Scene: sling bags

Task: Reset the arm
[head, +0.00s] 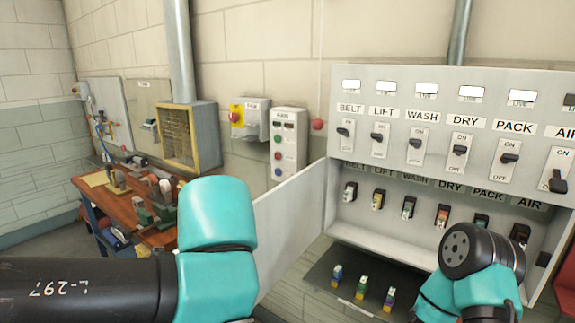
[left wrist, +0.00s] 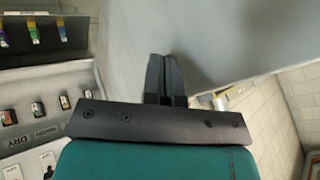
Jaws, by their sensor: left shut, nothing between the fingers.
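My left arm (head: 215,240) comes in from the left in the head view, and its gripper is hidden behind its teal joint. In the left wrist view my left gripper (left wrist: 165,72) is shut and empty. Its fingers are close to the grey cabinet door (left wrist: 225,40); I cannot tell whether they touch it. The door (head: 290,225) stands open at the left of the switch cabinet (head: 345,100) in the head view. My right arm (head: 475,265) shows at the lower right, in front of the cabinet; its gripper is not in view.
The cabinet has a row of labelled switches (head: 415,146) above a row of coloured plug-in parts (head: 376,200). A dark shelf (head: 345,275) below holds 3 small coloured parts. A wooden workbench (head: 125,205) with tools stands at the left.

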